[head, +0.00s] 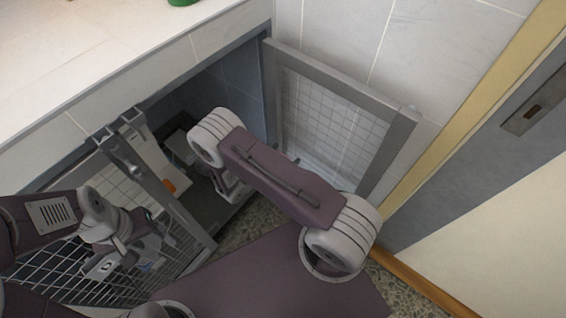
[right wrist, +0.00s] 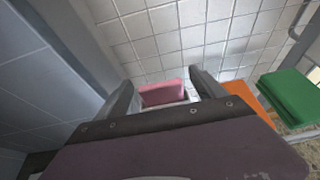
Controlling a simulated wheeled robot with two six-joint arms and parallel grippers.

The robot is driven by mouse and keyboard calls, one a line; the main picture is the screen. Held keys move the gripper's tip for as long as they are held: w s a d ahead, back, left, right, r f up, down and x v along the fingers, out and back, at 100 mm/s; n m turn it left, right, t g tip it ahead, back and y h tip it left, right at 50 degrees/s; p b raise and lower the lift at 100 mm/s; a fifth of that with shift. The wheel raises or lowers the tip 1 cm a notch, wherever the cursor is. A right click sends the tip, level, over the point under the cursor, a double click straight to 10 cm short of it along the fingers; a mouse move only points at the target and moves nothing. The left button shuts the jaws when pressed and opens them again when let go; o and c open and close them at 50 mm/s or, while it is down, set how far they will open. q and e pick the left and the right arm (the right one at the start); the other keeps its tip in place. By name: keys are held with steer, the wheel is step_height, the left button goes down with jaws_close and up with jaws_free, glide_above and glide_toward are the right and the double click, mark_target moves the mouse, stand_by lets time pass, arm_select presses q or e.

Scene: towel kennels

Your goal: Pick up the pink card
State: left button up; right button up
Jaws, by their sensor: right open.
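The pink card (right wrist: 163,92) shows in the right wrist view, between and just beyond the fingertips of my right gripper (right wrist: 163,88). My right gripper is open, with one finger on each side of the card in the picture; I cannot tell whether it touches. In the head view my right arm reaches into the open kennel, and its forearm hides most of the gripper. I cannot make out the pink card there. My left gripper (head: 150,250) is at the lower left, by the mesh door; its fingers are too unclear to judge.
An orange item (right wrist: 252,103) and a green block (right wrist: 290,97) lie right of the card in the wrist view. Tiled kennel walls (right wrist: 175,38) are close. In the head view, an open mesh door (head: 335,85) stands right of the opening and a metal frame post (head: 165,190) left.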

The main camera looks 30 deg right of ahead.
steer(key=c, duration=1.4)
steer(key=shift+c, duration=0.2)
steer(key=shift+r, duration=0.15)
steer(key=shift+r, duration=0.25)
step_height(320, 180, up, 7)
steer(key=p, duration=0.3)
steer(key=shift+f, duration=0.1)
steer(key=w+a+b, duration=0.1)
steer(key=w+a, duration=1)
steer(key=w, duration=0.2)
steer(key=shift+w+a+f, duration=0.25)
steer(key=shift+w+a, duration=0.1)
